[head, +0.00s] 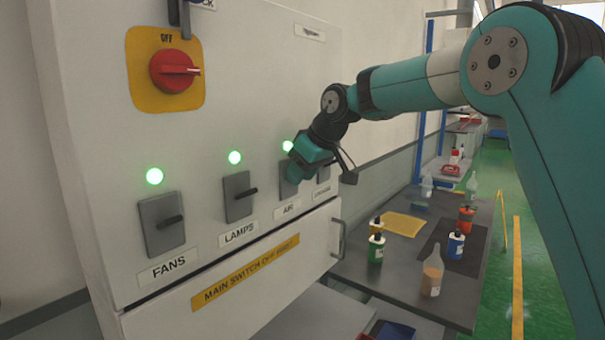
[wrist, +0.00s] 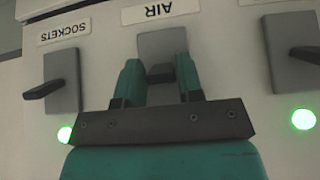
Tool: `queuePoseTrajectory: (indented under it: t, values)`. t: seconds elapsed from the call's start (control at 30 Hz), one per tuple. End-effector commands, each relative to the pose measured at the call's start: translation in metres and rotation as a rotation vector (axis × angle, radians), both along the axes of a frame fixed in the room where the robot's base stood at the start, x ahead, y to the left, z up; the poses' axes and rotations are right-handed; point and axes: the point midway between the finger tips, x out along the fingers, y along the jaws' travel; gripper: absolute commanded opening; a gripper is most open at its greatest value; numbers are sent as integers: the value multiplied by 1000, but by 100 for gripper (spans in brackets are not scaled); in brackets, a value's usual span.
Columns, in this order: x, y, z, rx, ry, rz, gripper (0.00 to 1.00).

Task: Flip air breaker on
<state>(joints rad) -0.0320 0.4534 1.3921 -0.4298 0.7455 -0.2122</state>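The air breaker (head: 289,186) is a grey plate with a dark lever, above the "AIR" label (head: 288,210) on the white cabinet. In the head view my gripper (head: 299,172) is in front of it and hides much of the plate and its lever. The wrist view is upside down. There the air breaker's plate (wrist: 162,45) shows with its dark lever (wrist: 160,73) between the two teal fingers of my gripper (wrist: 158,78). The fingers are apart, with gaps beside the lever. A green light (head: 287,146) is lit above the breaker.
Close beside are the lamps breaker (head: 238,197) and sockets breaker (wrist: 62,82); the fans breaker (head: 162,224) is farther left. Their lights are green. A red rotary switch (head: 175,71) sits above. A drawer handle (head: 339,238) protrudes below. A table with bottles (head: 432,272) stands at right.

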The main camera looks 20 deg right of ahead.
Motion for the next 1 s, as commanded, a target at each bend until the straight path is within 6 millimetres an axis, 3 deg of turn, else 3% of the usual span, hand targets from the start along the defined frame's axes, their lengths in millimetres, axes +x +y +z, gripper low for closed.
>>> queuePoseTrajectory:
  t: [0.03, 0.07, 0.47, 0.63, 1.0]
  values:
    - [0, 0, 1, -1, 0, -1, 46]
    - [0, 0, 0, 0, 0, 0, 53]
    - [-4, -2, 5, 0, 4, 2, 53]
    - [-17, -13, 29, -1, -1, 2, 53]
    - [-58, -43, 112, -1, 0, -1, 53]
